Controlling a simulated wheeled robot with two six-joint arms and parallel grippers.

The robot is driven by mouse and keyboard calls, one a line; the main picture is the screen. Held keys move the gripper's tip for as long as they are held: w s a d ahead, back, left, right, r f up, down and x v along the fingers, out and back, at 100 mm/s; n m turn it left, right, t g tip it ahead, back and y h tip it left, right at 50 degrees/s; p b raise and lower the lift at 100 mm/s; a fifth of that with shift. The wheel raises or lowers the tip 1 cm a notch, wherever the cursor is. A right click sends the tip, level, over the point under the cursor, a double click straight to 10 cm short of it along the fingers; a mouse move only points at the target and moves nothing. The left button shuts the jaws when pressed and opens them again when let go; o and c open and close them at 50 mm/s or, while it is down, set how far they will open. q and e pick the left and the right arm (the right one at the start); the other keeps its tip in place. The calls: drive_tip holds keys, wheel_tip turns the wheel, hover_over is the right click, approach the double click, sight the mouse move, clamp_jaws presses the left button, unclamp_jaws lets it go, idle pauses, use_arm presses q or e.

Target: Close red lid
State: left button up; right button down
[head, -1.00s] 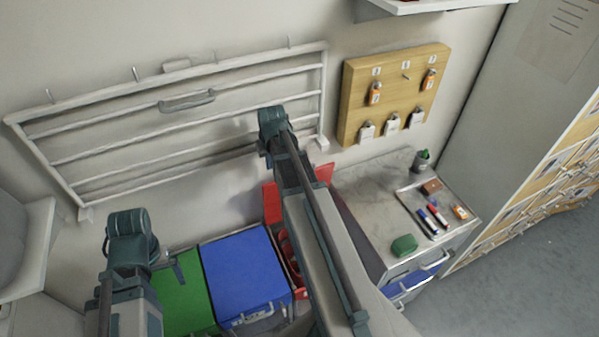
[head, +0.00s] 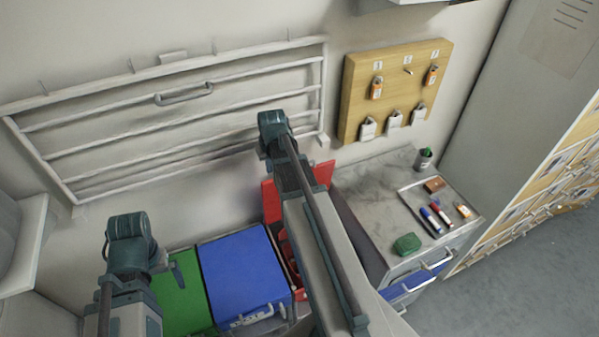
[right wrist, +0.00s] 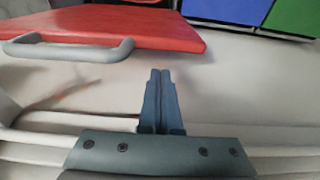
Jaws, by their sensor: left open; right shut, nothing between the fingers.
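The red lid (head: 323,177) stands raised at the back of the red bin (head: 299,293), partly hidden by my right arm in the head view. In the right wrist view the lid (right wrist: 130,27) fills the upper left, with its grey handle (right wrist: 70,49) on the near side. My right gripper (right wrist: 160,74) is shut and empty, its tips just below and right of the lid's edge, apart from it in the picture. Its fingers are hidden in the head view. My left gripper (head: 174,266) is open and empty over the green lid (head: 185,300).
A blue lid (head: 243,272) is closed between the green and red ones. A white wall rack (head: 200,125) is close behind my right gripper.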

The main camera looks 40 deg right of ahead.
use_arm(q)
drive_tip(key=shift+f+b, duration=1.1)
drive_tip(key=shift+f, duration=0.2)
use_arm(e)
drive_tip(key=shift+f, duration=1.25)
drive_tip(key=shift+s+a, duration=0.9)
drive_tip(key=shift+s, duration=2.7)
use_arm(q)
wheel_tip(320, 180, up, 10)
drive_tip(key=s+d+p, duration=0.1)
drive_tip(key=p, duration=0.8)
drive_tip(key=shift+s+f+p, duration=0.2)
drive_tip(key=shift+s+p, duration=0.1)
use_arm(e)
wheel_tip(320, 180, up, 10)
drive_tip(key=shift+f, duration=0.2)
use_arm(q)
drive_tip(key=shift+d, duration=0.1)
